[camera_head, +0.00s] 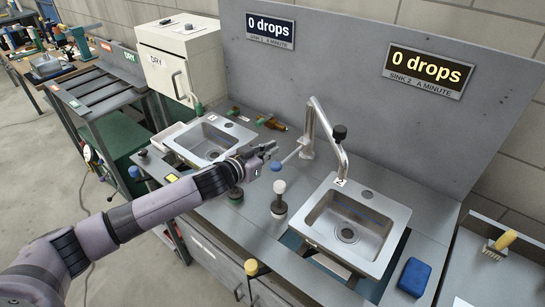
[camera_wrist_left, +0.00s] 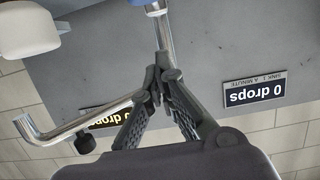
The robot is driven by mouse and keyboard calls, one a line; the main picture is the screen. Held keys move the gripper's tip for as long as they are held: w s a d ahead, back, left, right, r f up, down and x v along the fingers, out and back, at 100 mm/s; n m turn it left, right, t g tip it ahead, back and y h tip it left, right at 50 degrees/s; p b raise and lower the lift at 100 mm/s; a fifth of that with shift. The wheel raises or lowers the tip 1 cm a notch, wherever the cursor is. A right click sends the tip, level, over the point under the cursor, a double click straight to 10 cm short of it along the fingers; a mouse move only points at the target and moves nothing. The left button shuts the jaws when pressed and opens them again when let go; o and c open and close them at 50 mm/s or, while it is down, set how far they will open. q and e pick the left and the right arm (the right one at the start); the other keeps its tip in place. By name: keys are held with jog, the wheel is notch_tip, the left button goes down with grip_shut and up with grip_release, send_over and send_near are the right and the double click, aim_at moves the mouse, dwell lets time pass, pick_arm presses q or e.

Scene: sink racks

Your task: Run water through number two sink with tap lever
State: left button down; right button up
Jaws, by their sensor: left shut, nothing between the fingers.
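The number two sink (camera_head: 318,228) is the right-hand metal basin, with a drain and no water visible. Its bent metal tap (camera_head: 331,140) stands behind it, the spout reaching over the basin. A lever with a blue knob (camera_head: 276,166) sticks out left from the tap post. My left gripper (camera_head: 273,149) is shut and empty, just above and behind the blue knob in the picture; I cannot tell if they touch. The sink 2 sign (camera_head: 428,69) reads 0 drops. My right gripper is not in view.
A white-knobbed post (camera_head: 279,197) stands left of the sink, below my gripper. A second basin (camera_head: 209,138) is further left, its sign (camera_head: 270,29) also reading 0 drops. A blue sponge (camera_head: 414,277) lies right of the sink. A grey back panel rises behind.

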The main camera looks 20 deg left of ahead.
aim_at(273, 169)
pick_arm(q)
jog(key=shift+w+d+f, duration=0.1)
jog(key=shift+w+f, duration=0.05)
jog(key=shift+f, duration=0.55)
jog(key=shift+w+d+f, duration=0.1)
jog(key=shift+w+f, duration=0.1)
jog(key=shift+f, duration=0.55)
jog(key=shift+w+f, duration=0.15)
jog(key=shift+f, duration=0.55)
jog(key=f+b, duration=0.1)
jog(key=b, duration=0.1)
jog(key=f+t+b, duration=0.1)
jog(key=b, duration=0.2)
jog(key=shift+s+f, duration=0.3)
jog(key=shift+f, duration=0.1)
jog(key=shift+s+a+f, duration=0.1)
jog(key=shift+a+f, duration=0.05)
jog(key=shift+f, duration=0.35)
dwell(1.8)
